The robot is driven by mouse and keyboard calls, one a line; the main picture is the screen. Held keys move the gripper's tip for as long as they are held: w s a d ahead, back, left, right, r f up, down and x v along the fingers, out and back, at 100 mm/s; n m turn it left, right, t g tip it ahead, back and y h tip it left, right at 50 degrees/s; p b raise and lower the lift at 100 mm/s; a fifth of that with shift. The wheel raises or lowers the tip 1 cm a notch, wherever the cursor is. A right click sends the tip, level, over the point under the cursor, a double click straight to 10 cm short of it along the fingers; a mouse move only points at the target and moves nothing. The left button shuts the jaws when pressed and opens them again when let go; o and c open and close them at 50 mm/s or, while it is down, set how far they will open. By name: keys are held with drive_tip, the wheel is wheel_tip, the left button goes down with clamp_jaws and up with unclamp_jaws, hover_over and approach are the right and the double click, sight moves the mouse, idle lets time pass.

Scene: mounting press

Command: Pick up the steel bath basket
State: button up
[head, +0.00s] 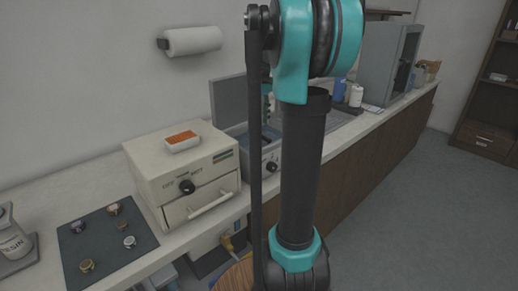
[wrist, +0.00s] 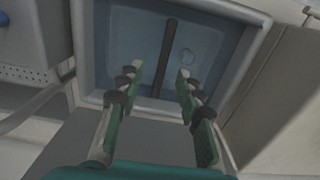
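My gripper (wrist: 160,74) is open and empty in the wrist view, its two fingers apart above a square bath (wrist: 248,32) with a pale rim and bluish water. A dark bar (wrist: 168,45) runs across the bath between the fingertips. It may be the steel bath basket's handle; I cannot make out the basket itself.
A cream oven-like box (head: 165,185) with a dial stands left of the bath, an orange-topped white tray (head: 182,146) on it. A dark mat (head: 85,254) with several small round pieces lies farther left. Bottles (head: 356,95) and a grey cabinet (head: 380,65) stand to the right.

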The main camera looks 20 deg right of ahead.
sight(260, 135)
drive_tip(key=shift+s+a+f, duration=0.1)
drive_tip(key=shift+s+f, duration=0.05)
drive_tip(key=shift+f, duration=1.75)
drive_tip(key=shift+s+a+f, duration=0.1)
drive_tip(key=shift+s+f, duration=0.05)
drive_tip(key=shift+f, duration=1.75)
drive_tip(key=shift+c, duration=0.6)
clamp_jaws()
